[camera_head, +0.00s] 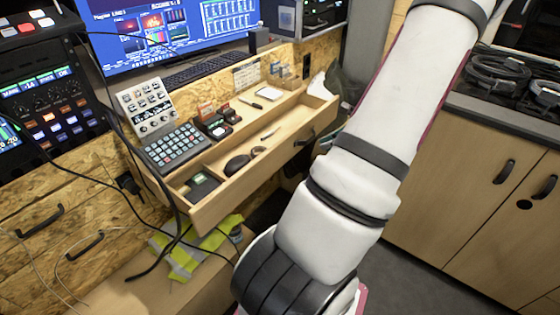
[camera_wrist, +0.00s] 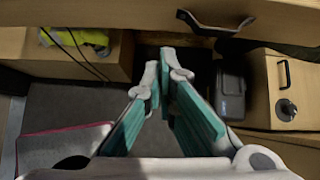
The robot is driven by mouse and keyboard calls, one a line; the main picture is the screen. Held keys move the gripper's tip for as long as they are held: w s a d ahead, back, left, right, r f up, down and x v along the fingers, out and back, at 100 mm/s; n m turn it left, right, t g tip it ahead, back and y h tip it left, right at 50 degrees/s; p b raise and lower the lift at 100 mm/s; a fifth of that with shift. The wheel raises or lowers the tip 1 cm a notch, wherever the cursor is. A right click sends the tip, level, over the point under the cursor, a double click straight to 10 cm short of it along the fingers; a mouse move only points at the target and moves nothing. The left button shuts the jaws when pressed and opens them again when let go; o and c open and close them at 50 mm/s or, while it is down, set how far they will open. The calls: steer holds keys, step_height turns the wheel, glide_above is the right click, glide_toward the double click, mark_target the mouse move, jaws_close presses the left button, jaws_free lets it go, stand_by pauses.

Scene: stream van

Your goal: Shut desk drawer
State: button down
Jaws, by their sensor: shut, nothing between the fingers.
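The desk drawer (camera_head: 245,190) is a light wood drawer standing open under the desk in the head view. Its front has a dark handle (camera_head: 304,138), and small items lie in its compartments. In the wrist view, a wooden front with a dark handle (camera_wrist: 215,27) crosses the top and looks like the drawer's front. My gripper (camera_wrist: 164,62) shows there with teal and pale fingers, shut and empty. Its tips are just below the wooden front in the picture; I cannot tell whether they touch it. In the head view my gripper is not visible, while my white arm covers the right of the desk.
A keypad (camera_head: 175,148) and a small mixer (camera_head: 150,107) stand on the desk by the drawer, with cables hanging beside it. A yellow vest (camera_head: 185,255) lies below. Wooden cabinets (camera_head: 480,200) stand at the right. Some grey floor (camera_head: 418,275) is bare.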

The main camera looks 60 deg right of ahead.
mark_target(266, 144)
steer(key=shift+m, duration=0.4)
steer(key=shift+w+d+r+b+x, duration=0.15)
steer(key=shift+w+r+b+x, duration=0.1)
steer(key=shift+x, duration=1.9)
steer(key=shift+w+d+r+b+x, duration=0.15)
steer(key=shift+b+x, duration=0.1)
steer(key=shift+x, duration=1.85)
steer(key=shift+w+d+r+b+x, duration=0.1)
steer(key=shift+w+r+b+x, duration=0.15)
steer(key=shift+x, duration=1.9)
steer(key=w+d, duration=0.1)
steer(key=w, duration=0.3)
steer(key=w+d+b, duration=0.1)
steer(key=w, duration=0.4)
steer(key=w+d, duration=0.1)
steer(key=w, duration=0.3)
steer(key=shift+w+b, duration=0.35)
steer(key=shift+w+d, duration=0.1)
steer(key=shift+w, duration=0.2)
